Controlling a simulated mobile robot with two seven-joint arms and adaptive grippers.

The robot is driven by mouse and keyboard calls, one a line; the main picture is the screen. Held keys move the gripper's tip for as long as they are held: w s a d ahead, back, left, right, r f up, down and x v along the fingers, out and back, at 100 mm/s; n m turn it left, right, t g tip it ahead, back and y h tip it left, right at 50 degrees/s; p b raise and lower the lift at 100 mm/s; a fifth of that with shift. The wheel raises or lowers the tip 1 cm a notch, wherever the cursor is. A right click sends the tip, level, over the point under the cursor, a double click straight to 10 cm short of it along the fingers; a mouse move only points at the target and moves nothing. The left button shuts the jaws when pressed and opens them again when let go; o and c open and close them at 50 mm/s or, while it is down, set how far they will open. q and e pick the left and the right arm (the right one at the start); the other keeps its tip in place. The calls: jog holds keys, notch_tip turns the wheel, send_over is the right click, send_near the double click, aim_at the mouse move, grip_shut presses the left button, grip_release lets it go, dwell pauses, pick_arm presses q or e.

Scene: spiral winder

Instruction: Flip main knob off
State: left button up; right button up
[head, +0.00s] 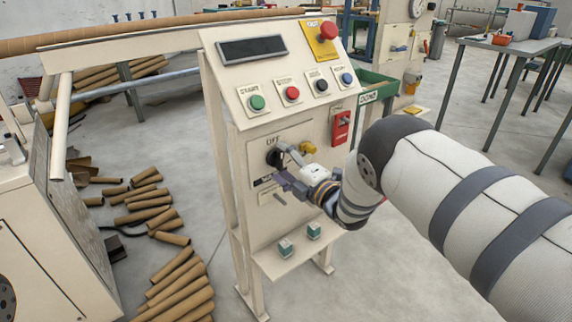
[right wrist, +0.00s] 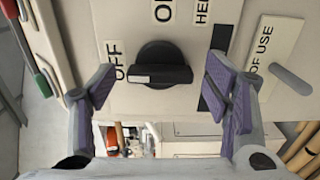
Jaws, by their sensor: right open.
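The main knob (head: 275,157) is a black round dial on the cream control panel (head: 262,215), below the printed OFF label. In the right wrist view the knob (right wrist: 163,66) has a bar handle lying left to right, with a white mark at its left end beside the OFF label (right wrist: 118,60). My right gripper (head: 284,167) is at the panel, partly covering the knob. In the right wrist view the gripper (right wrist: 160,84) is open, its purple-padded fingers on either side of the knob with gaps between. My left gripper is not in view.
Above are coloured push buttons (head: 292,94), a display (head: 251,49) and a red emergency button (head: 328,29) on yellow. A red lockout piece (head: 341,127) hangs right of the knob. A small grey lever (right wrist: 290,80) sticks out near the gripper. Cardboard tubes (head: 180,285) lie on the floor.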

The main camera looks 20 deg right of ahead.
jog(key=v, duration=1.2)
jog(key=s+d+f+m+g+h+p, duration=0.2)
jog(key=s+f+m+g+h, duration=0.55)
jog(key=s+f+m, duration=0.8)
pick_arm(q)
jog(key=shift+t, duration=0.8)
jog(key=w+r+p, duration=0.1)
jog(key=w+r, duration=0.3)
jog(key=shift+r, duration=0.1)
pick_arm(e)
jog(key=s+a+m+g, duration=0.1)
jog(key=s+m+g, duration=0.2)
jog(key=s, duration=1.4)
jog(key=s+a+f+m+g+y, duration=0.1)
jog(key=s+m+g, duration=0.3)
jog(key=s+g, duration=0.5)
jog(key=s+a, duration=0.1)
jog(key=s, duration=0.7)
jog(key=shift+s+a+f, duration=0.15)
jog(key=shift+f, duration=0.1)
